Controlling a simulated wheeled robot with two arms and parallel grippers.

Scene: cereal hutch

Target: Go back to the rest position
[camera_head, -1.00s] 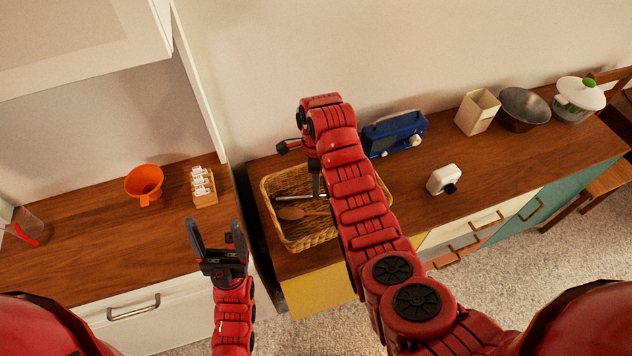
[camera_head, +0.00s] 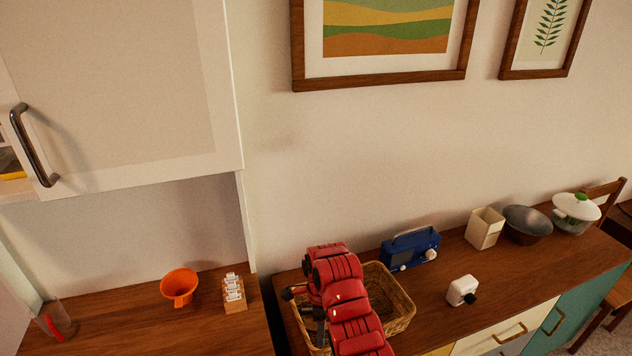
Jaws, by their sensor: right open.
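My right arm reaches up from the bottom edge in the head view and bends down over the wicker basket (camera_head: 398,306). My right gripper (camera_head: 319,334) points down at the basket's left part. It is open, and its fingers are mostly hidden by my arm and cut by the bottom edge. I see nothing held in it. The basket's contents are largely hidden. My left gripper is out of the frame.
A blue radio (camera_head: 411,249) stands behind the basket, a white timer (camera_head: 461,290) to its right. A cream canister (camera_head: 485,228), grey bowl (camera_head: 527,224) and lidded pot (camera_head: 575,212) stand farther right. On the left counter are an orange funnel (camera_head: 179,286) and small rack (camera_head: 234,294).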

